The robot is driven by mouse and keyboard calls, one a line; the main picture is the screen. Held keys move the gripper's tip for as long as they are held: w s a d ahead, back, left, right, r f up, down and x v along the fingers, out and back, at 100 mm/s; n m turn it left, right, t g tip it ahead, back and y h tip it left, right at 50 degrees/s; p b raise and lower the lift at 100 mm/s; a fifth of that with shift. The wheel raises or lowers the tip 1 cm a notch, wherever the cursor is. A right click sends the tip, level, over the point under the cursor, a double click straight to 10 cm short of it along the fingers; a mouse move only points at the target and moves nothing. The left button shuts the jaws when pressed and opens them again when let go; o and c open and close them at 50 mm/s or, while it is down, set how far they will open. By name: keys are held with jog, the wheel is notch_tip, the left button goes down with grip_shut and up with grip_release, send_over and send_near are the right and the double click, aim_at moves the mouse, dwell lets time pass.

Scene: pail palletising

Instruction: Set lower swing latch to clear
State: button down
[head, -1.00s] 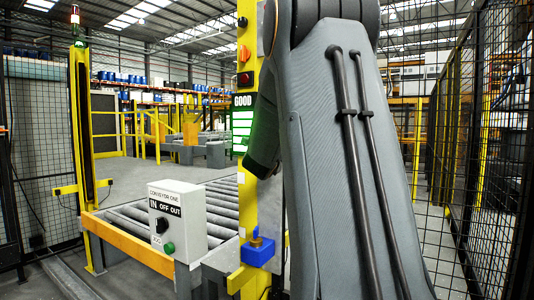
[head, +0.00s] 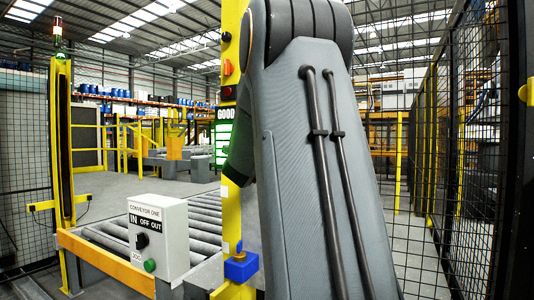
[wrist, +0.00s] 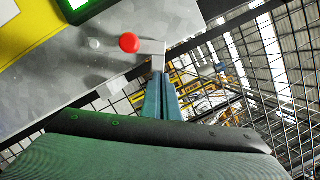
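In the wrist view, my gripper (wrist: 160,76) has its two teal fingers close together, seemingly shut. Their tips are at a small pale grey tab (wrist: 152,47) by the edge of a grey plate (wrist: 60,75). I cannot tell whether the tab is between the tips or just beyond them. A red round knob (wrist: 129,42) and a smaller grey knob (wrist: 95,43) are beside the tab. No label shows which part is the lower swing latch. In the head view my arm hides the gripper. A blue block with a brass-coloured piece (head: 241,268) sits low on the yellow post (head: 232,205).
A control box (head: 158,237) marked "CONVEYOR ONE" stands by the roller conveyor (head: 205,212) at left. Black mesh fencing (head: 470,150) runs along the right. A lit green "GOOD" panel (head: 226,140) is on the post. Floor is open behind the conveyor.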

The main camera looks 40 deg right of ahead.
jog(key=s+a+f+b, duration=0.3)
jog(key=s+a+b, duration=0.3)
jog(key=s+a, duration=0.1)
jog(key=shift+s+a+f+b, duration=0.15)
jog(key=shift+s+a+b, duration=0.15)
jog(key=shift+s, duration=0.35)
dwell(0.3)
